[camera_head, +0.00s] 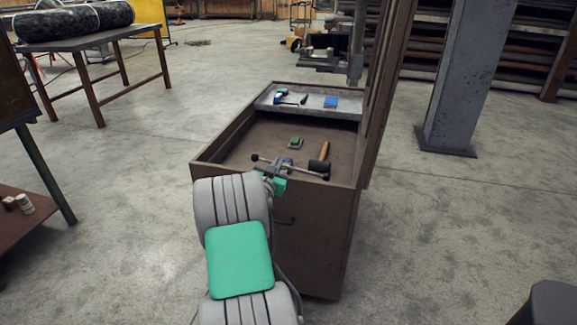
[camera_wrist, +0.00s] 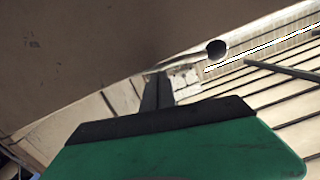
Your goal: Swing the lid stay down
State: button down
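The brown chest (camera_head: 229,141) stands open in the head view, its lid (camera_head: 379,95) raised upright on the right side. A thin grey rod with a dark ball end (camera_head: 262,158) slants across the chest's near end; I cannot tell whether it is the lid stay. My gripper (camera_head: 284,168) is at the chest's near edge beside this rod, largely hidden by my arm. In the wrist view its dark fingers (camera_wrist: 157,92) are together, with nothing clearly held between them. A dark round spot (camera_wrist: 216,48) shows beyond them, on the edge of a brown panel.
A mallet (camera_head: 325,151) and a small green item (camera_head: 295,142) lie in the chest. A grey tray (camera_head: 345,114) at its far end holds tools. A steel column (camera_head: 466,80) stands at right, a table (camera_head: 88,41) at back left. Floor between is clear.

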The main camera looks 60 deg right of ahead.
jog(key=shift+w+a+f, duration=0.1)
jog(key=shift+w+f, duration=0.1)
jog(key=shift+f, duration=0.1)
jog(key=shift+r, duration=0.1)
